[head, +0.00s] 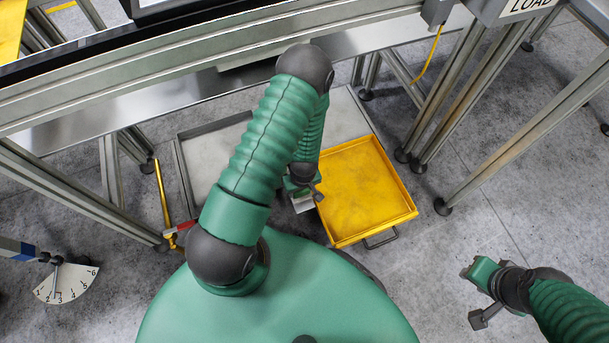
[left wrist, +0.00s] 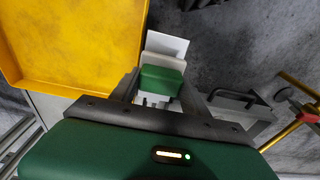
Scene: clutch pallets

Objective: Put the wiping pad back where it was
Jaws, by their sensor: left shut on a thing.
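The wiping pad, a green block with white plates, sits between the fingers of my left gripper (head: 304,188). In the left wrist view the pad's green part (left wrist: 161,80) and a white plate (left wrist: 167,43) show beyond the gripper's body. In the head view only a whitish piece of the pad (head: 302,204) shows below the gripper, beside the left edge of the yellow tray (head: 408,215). I cannot tell whether the pad touches anything below. My right gripper (head: 476,295) is open and empty over the floor at lower right.
A grey tray (head: 183,168) lies left of the yellow tray, partly behind my arm. Metal frame legs (head: 440,100) stand at right and a rail (head: 210,75) crosses above. A yellow rod with a red part (head: 180,228) and a numbered dial (head: 68,284) are at left.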

